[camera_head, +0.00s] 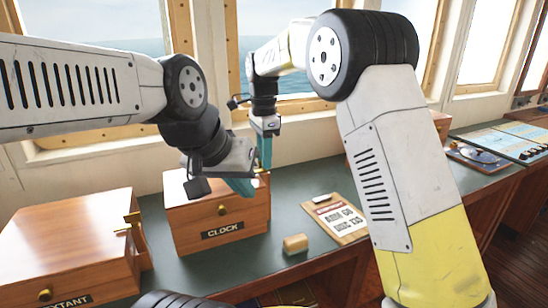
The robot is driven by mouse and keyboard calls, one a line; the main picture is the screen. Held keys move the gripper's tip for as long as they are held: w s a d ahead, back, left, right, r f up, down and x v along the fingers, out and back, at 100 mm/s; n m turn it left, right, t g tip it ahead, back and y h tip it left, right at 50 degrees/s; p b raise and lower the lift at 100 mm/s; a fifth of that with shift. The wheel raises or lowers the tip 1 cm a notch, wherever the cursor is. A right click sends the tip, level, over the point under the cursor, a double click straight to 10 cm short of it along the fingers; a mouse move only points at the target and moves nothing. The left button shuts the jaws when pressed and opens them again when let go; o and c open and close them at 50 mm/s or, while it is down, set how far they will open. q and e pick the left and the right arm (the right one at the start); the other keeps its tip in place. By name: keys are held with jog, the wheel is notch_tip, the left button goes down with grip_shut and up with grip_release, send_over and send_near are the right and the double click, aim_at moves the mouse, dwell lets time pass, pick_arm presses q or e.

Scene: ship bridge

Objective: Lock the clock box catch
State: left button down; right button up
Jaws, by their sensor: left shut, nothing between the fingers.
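The clock box (190,222) is a wooden box with a dark CLOCK label and a brass knob (222,209) on its front. It stands on the dark green counter below the windows. My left gripper (241,188) reaches in from the left and is shut and empty, with teal fingers over the box's top right part. My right gripper (265,155) points down just behind it, near the box's right side. Its finger opening is too small to judge. A bit of brass shows by the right fingertips; the catch is mostly hidden, so its position cannot be told.
A larger wooden sextant box (65,250) with brass fittings (131,222) stands at left. Charts (505,142) lie on the far right counter. Another wooden box is partly hidden behind my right arm.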

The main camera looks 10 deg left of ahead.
notch_tip(320, 180, up, 7)
jog(key=shift+r, duration=0.4)
dwell(0.4)
jog(key=shift+d, duration=0.1)
jog(key=s+d+r+n+t+y, duration=0.1)
jog(key=s+d+r+n, duration=0.15)
jog(key=d, duration=0.45)
jog(key=s+d+r+n+t+y, duration=0.1)
jog(key=s+d, duration=0.2)
jog(key=d, duration=0.4)
jog(key=s+d+r+n+y, duration=0.1)
jog(key=s+d+r+n, duration=0.15)
jog(key=d, duration=0.45)
jog(key=s+d+f+n+t, duration=0.2)
jog(key=s+d+f+n, duration=0.1)
jog(key=s, duration=0.5)
jog(key=s+d+f+n+t, duration=0.2)
jog(key=s+d+f, duration=0.3)
jog(key=s, duration=0.3)
jog(key=shift+s+d+f+n+h, duration=0.15)
jog(key=shift+d+n+h, duration=0.25)
jog(key=shift+n, duration=0.1)
